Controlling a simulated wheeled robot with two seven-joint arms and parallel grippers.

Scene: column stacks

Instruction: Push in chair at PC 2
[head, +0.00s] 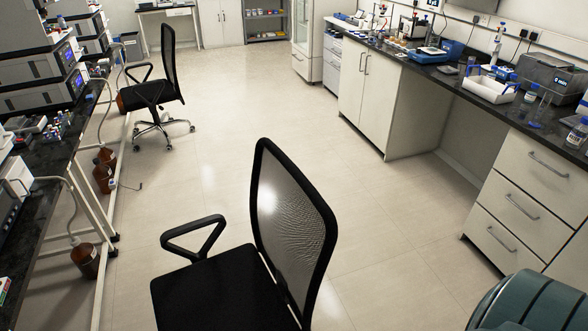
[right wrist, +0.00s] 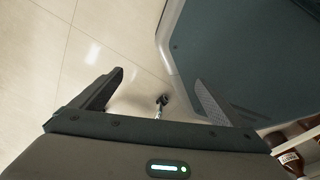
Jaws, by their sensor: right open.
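A black office chair (head: 225,290) with a mesh back (head: 290,225) stands close in front of me in the head view, its seat turned toward the left bench. Its lower part is cut off by the frame. A second black chair (head: 155,90) stands farther back beside the left bench, on a silver wheeled base. No label shows which chair belongs to PC 2. My right gripper (right wrist: 159,80) is open and empty in the right wrist view, above the floor. A dark caster (right wrist: 162,100) shows between its fingers. My left gripper is in neither view.
The left bench (head: 50,165) carries stacked instruments, with brown bottles (head: 85,258) on the floor below. The right bench (head: 440,75) has drawers (head: 520,205) and an open knee space. A brown bottle (right wrist: 290,160) shows at the wrist view's lower right.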

